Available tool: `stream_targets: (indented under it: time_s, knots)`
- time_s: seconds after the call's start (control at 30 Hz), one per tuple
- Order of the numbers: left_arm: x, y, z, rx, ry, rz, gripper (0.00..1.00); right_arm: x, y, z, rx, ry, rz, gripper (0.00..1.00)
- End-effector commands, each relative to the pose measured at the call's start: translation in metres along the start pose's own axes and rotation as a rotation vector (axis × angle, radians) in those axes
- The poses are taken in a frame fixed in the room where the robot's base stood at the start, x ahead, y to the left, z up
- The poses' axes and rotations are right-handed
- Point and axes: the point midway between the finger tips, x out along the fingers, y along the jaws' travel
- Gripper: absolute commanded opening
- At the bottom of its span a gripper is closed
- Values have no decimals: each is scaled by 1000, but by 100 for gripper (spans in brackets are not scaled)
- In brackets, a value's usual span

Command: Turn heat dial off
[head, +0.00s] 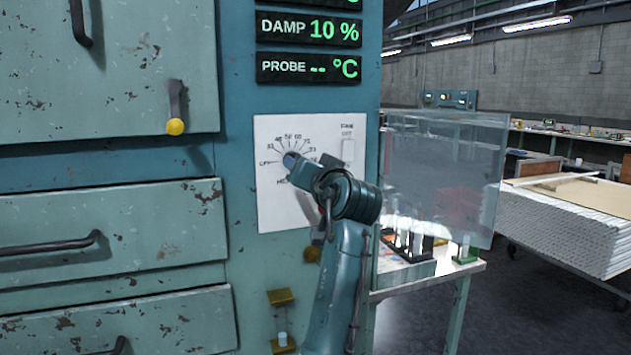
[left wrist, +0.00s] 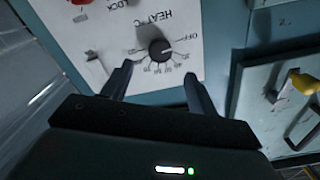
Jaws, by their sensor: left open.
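The heat dial (left wrist: 160,48) is a round black knob on a white panel (head: 275,213), with a printed scale and the word OFF beside it in the left wrist view. Its pointer is too small to read. My left gripper (left wrist: 158,72) is open and empty, its two fingers reaching toward the panel on either side of the dial's lower area. I cannot tell whether they touch anything. In the head view my left gripper (head: 291,161) covers the dial, and only part of the scale shows around it. My right gripper is out of view.
A small white switch (head: 348,150) sits right of the scale. A red part (left wrist: 80,2) is near the LOCK label. A lever with a yellow knob (head: 175,126) sticks out at left, above drawer handles (head: 60,244). A clear pane (head: 445,180) and a bench stand at right.

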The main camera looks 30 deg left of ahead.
Motion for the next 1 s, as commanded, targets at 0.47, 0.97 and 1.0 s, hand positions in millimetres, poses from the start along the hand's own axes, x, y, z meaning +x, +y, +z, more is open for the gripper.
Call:
stream_targets:
  time_s: [0.47, 0.97, 1.0]
  knots:
    - [-49, 0, 0, 1, -1, 1, 59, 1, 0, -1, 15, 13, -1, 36]
    - [-49, 0, 0, 0, 0, 0, 59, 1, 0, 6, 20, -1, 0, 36]
    - [-49, 0, 0, 0, 0, 0, 59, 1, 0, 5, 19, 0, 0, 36]
